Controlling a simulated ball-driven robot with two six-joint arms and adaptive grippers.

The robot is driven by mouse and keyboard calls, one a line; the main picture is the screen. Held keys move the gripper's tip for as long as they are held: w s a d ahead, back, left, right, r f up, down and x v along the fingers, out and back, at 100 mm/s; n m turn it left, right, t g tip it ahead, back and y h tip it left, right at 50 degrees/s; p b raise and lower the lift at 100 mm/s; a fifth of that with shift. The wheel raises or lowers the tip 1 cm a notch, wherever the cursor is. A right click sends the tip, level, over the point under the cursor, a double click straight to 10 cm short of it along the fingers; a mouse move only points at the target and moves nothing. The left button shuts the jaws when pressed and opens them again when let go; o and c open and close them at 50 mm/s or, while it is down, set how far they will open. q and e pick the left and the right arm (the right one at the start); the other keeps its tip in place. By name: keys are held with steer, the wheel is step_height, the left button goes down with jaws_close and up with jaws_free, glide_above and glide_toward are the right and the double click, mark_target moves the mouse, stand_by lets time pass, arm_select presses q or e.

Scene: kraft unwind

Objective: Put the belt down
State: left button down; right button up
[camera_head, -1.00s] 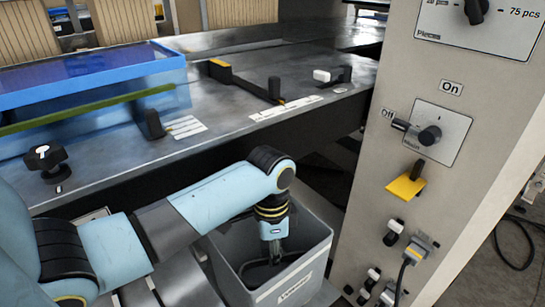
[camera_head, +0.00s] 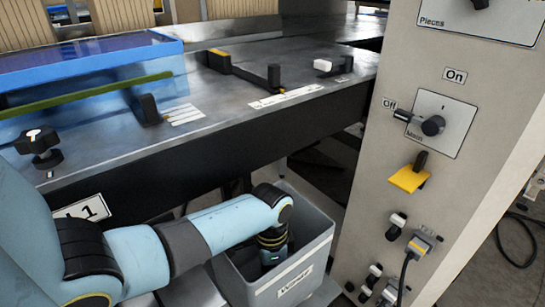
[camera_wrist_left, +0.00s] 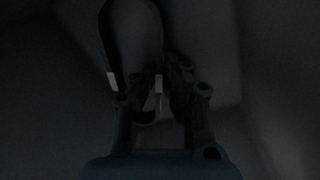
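My left gripper (camera_head: 273,257) points down inside a grey bin (camera_head: 316,252) with a label on its front wall. Its fingertips are hidden behind that wall in the head view. In the very dark left wrist view, the gripper's fingers (camera_wrist_left: 165,75) show as dark shapes. A dark, curved band, which looks like the belt (camera_wrist_left: 105,30), loops beyond and beside them, with small pale patches near its lower ends. Whether the fingers grip it is too dark to tell. My right gripper is out of view.
A beige control panel (camera_head: 450,190) with switches stands close right of the bin. A dark metal machine table (camera_head: 225,120) with blocks and a black knob (camera_head: 38,146) lies behind and above. A blue-rimmed box (camera_head: 90,75) is at the back left.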

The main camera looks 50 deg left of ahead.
arm_select(q)
steer(key=c, duration=1.5)
jaws_free()
steer(key=shift+f, duration=0.1)
steer(key=r+p, duration=0.1)
steer(key=r, duration=0.7)
steer(key=a+r+p, duration=0.1)
steer(key=r, duration=0.3)
steer(key=shift+w+r+p, duration=0.15)
steer(key=shift+w+p, duration=0.15)
steer(key=shift+p, duration=0.05)
